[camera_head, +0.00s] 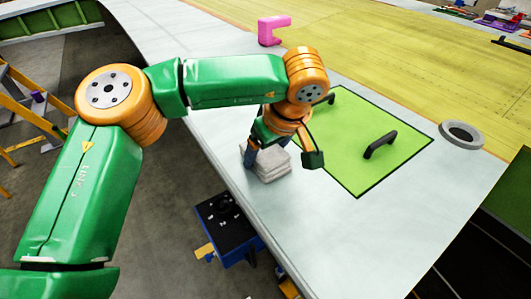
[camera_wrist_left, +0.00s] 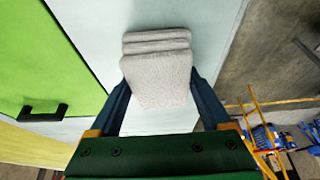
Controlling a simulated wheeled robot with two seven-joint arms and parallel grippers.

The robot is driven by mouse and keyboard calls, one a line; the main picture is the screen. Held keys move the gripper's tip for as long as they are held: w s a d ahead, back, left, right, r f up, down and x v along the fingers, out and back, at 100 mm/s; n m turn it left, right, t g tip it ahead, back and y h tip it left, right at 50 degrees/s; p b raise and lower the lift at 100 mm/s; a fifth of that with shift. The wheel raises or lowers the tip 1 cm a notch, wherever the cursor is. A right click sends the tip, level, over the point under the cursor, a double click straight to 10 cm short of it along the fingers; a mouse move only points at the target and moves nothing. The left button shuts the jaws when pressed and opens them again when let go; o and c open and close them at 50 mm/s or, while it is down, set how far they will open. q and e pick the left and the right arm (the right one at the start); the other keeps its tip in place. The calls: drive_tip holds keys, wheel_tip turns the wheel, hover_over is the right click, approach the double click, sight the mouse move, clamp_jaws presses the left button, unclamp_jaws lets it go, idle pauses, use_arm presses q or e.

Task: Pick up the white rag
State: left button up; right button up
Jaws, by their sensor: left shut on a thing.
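The white rag (camera_head: 268,165) is a folded, greyish-white stack of cloth near the front edge of the pale wing surface in the head view. My left gripper (camera_head: 262,150) reaches down over it from the left. In the left wrist view the rag (camera_wrist_left: 160,75) sits between the two dark blue fingers of my left gripper (camera_wrist_left: 158,95), which are shut on it. I cannot tell whether the rag is clear of the surface. My right gripper is not in view.
A green panel (camera_head: 365,165) with black handles (camera_head: 380,145) lies to the right of the rag. A pink bracket (camera_head: 273,30) and a grey ring (camera_head: 462,135) are on the wing. A blue box (camera_head: 228,230) stands below the edge. A yellow ladder (camera_head: 35,115) is at the left.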

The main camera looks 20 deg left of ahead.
use_arm(q)
wheel_tip(320, 180, up, 3)
drive_tip(key=shift+r, duration=0.1)
drive_tip(key=s+r, duration=0.1)
drive_tip(key=s+r+b, duration=0.1)
drive_tip(key=r, duration=0.1)
drive_tip(key=s+r+b, duration=0.1)
drive_tip(key=shift+s+d+r, duration=0.25)
drive_tip(key=shift+s+d, duration=0.1)
drive_tip(key=shift+d, duration=0.05)
drive_tip(key=s+d+r, duration=0.1)
drive_tip(key=s+r, duration=0.4)
drive_tip(key=s, duration=0.5)
drive_tip(key=shift+d+r, duration=0.2)
drive_tip(key=shift+d, duration=0.15)
